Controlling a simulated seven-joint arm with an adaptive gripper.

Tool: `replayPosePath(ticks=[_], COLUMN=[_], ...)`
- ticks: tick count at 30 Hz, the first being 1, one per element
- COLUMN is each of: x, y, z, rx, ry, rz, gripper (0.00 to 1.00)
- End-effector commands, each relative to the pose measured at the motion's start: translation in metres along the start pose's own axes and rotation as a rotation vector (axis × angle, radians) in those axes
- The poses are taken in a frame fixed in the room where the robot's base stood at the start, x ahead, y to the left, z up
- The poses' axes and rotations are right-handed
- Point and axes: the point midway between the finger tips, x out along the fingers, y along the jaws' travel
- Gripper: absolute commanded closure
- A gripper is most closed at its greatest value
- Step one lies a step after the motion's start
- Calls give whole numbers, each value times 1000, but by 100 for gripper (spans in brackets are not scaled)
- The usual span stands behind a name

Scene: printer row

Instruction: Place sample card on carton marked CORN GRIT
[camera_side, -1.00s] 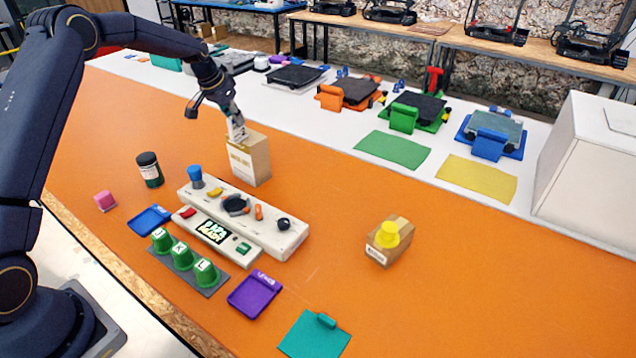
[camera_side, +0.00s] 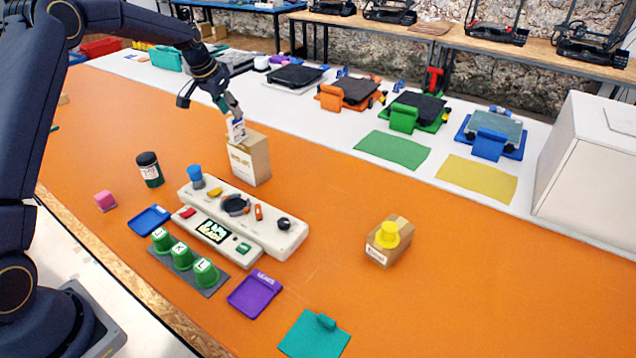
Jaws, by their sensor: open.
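The sample card (camera_side: 236,130), small and white with a blue patch, stands roughly upright at the top left edge of a tall tan carton (camera_side: 256,162). Whether it rests on the carton's top or leans on its side is unclear. The carton's pale front bears print too small to read as CORN GRIT. My gripper (camera_side: 234,111) is open, just above the card, with its fingertips close to the card's upper edge. I cannot tell whether they touch it. A second, lower carton (camera_side: 377,254) has a white label, also unreadable, and a yellow knobbed piece (camera_side: 387,234) on top.
A control panel (camera_side: 262,228), a dark jar (camera_side: 150,170) and green cups (camera_side: 183,257) stand in front of the tall carton.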

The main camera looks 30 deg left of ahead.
Motion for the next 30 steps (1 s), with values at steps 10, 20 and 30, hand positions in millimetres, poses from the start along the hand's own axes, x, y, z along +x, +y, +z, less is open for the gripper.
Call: replayPosePath(ticks=[10,20,30], x=[-71,-139,-247], y=[0,50,164], z=[0,20,181], rx=[0,22,22], ry=[2,10,64], rz=[-1,-17,-33], gripper=[59,59,59])
